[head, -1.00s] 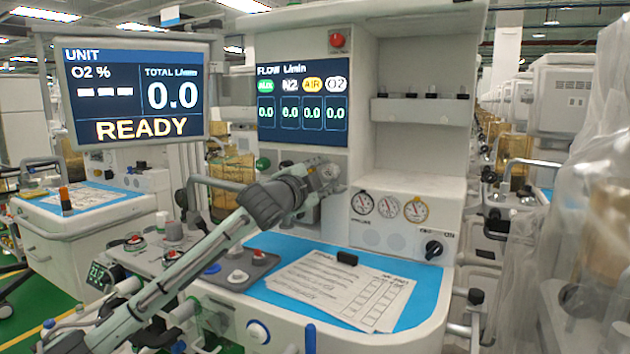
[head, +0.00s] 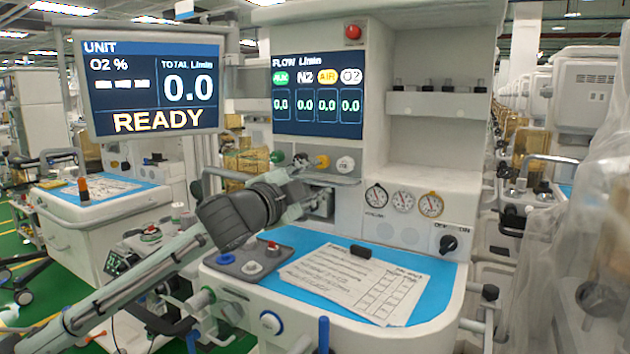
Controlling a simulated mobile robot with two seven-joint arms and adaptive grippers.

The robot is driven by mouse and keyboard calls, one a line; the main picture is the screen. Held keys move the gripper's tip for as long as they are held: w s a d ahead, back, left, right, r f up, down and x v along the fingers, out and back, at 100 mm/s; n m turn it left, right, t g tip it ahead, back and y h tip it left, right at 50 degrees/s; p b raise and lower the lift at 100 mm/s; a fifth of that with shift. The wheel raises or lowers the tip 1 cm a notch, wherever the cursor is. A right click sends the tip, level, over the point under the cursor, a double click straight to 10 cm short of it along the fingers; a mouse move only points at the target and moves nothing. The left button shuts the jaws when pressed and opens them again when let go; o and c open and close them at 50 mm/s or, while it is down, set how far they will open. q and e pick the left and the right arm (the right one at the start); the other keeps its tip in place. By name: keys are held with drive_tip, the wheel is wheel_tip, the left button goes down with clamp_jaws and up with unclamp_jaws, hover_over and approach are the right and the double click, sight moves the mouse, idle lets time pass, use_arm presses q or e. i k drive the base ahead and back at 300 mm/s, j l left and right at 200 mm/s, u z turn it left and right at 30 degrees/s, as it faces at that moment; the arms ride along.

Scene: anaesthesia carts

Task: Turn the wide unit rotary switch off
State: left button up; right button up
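A black rotary switch (head: 448,243) sits on the lower right of the front panel of the large central unit (head: 420,180). Small lettering is above it, with ON readable at its right; its pointer is too small to read surely. My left gripper (head: 318,198) is in front of the panel below the flow screen, well to the left of the switch and apart from it. Its fingers point away from me and are largely hidden by its own body, so their opening is unclear. My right gripper is not in view.
Three round gauges (head: 403,201) are left of the switch. Papers with a black clip (head: 361,252) lie on the blue worktop (head: 290,238). Coloured flow knobs (head: 322,162) are above my gripper. The READY monitor (head: 152,82) is at left. Translucent plastic sheeting (head: 590,220) hangs at right.

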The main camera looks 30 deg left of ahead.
sight(448, 243)
drive_tip(key=k+l, duration=0.1)
drive_tip(key=k, duration=0.9)
